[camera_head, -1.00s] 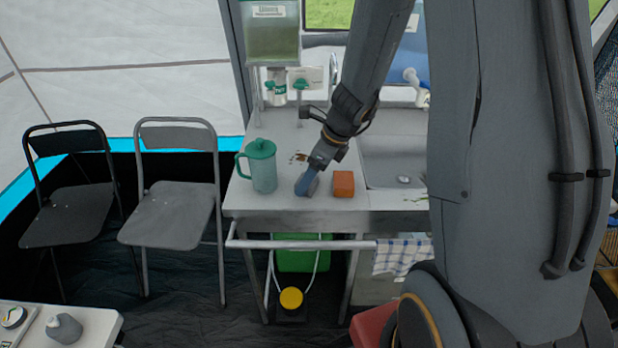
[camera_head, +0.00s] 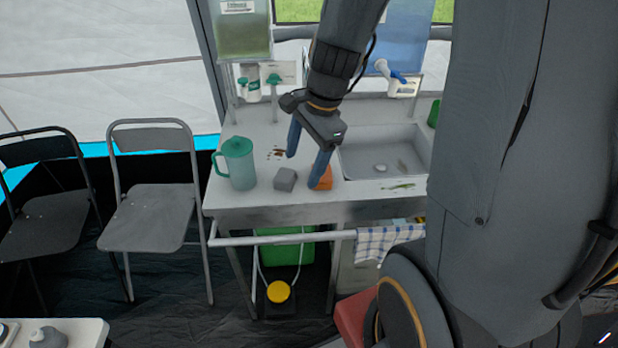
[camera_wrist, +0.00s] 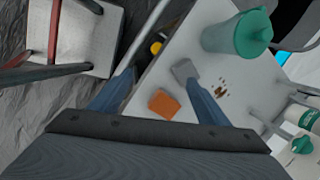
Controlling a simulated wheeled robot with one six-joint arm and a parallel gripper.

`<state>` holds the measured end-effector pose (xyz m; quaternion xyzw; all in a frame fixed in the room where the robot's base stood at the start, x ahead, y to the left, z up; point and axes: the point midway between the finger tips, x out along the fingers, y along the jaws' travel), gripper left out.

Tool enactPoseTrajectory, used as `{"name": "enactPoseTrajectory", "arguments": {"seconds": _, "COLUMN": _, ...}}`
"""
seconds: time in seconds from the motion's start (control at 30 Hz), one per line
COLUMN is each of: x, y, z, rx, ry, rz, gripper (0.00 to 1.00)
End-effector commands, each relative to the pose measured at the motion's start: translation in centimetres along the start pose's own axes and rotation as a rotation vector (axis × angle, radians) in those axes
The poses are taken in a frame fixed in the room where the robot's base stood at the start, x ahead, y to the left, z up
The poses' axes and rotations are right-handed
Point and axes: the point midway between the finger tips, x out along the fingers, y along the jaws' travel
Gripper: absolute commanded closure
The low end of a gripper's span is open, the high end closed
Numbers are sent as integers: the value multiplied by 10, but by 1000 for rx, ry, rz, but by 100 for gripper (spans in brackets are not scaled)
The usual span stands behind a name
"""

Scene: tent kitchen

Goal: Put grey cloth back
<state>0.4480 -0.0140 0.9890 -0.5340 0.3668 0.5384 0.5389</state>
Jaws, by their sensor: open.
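The grey cloth (camera_head: 285,179) is a small folded block on the counter, between the green-lidded jug and the orange block (camera_head: 325,176). It also shows in the wrist view (camera_wrist: 185,70), close to one fingertip. My gripper (camera_head: 304,170) is open and empty, with its blue fingers pointing down above the counter. In the head view one finger is behind the cloth and the other overlaps the orange block. I cannot tell whether a fingertip touches the cloth.
The jug (camera_head: 240,163) stands left of the cloth and the sink (camera_head: 385,155) is to the right. Brown stains mark the counter (camera_head: 262,205). A checked towel (camera_head: 388,240) hangs on the front rail (camera_head: 285,238). Two folding chairs stand to the left.

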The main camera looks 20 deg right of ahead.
Motion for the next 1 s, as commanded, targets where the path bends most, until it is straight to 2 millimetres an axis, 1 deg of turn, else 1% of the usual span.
{"name": "enactPoseTrajectory", "arguments": {"seconds": 0.03, "x": -2, "y": 12, "z": 8, "rx": -198, "ry": 23, "rz": 20, "gripper": 31}}
{"name": "enactPoseTrajectory", "arguments": {"seconds": 0.07, "x": -2, "y": 20, "z": 11, "rx": -322, "ry": 35, "rz": 35, "gripper": 31}}
{"name": "enactPoseTrajectory", "arguments": {"seconds": 0.1, "x": -3, "y": 29, "z": 15, "rx": -485, "ry": 51, "rz": 54, "gripper": 31}}
{"name": "enactPoseTrajectory", "arguments": {"seconds": 0.2, "x": -5, "y": 49, "z": 22, "rx": -850, "ry": 78, "rz": 100, "gripper": 31}}
{"name": "enactPoseTrajectory", "arguments": {"seconds": 0.3, "x": -7, "y": 62, "z": 26, "rx": -1132, "ry": 93, "rz": 140, "gripper": 31}}
{"name": "enactPoseTrajectory", "arguments": {"seconds": 0.4, "x": -8, "y": 70, "z": 28, "rx": -1312, "ry": 101, "rz": 167, "gripper": 31}}
{"name": "enactPoseTrajectory", "arguments": {"seconds": 0.5, "x": -8, "y": 74, "z": 28, "rx": -1397, "ry": 103, "rz": 180, "gripper": 31}}
{"name": "enactPoseTrajectory", "arguments": {"seconds": 0.57, "x": -8, "y": 75, "z": 28, "rx": -1415, "ry": 103, "rz": 183, "gripper": 31}}
{"name": "enactPoseTrajectory", "arguments": {"seconds": 1.0, "x": -8, "y": 74, "z": 28, "rx": -1411, "ry": 103, "rz": 182, "gripper": 31}}
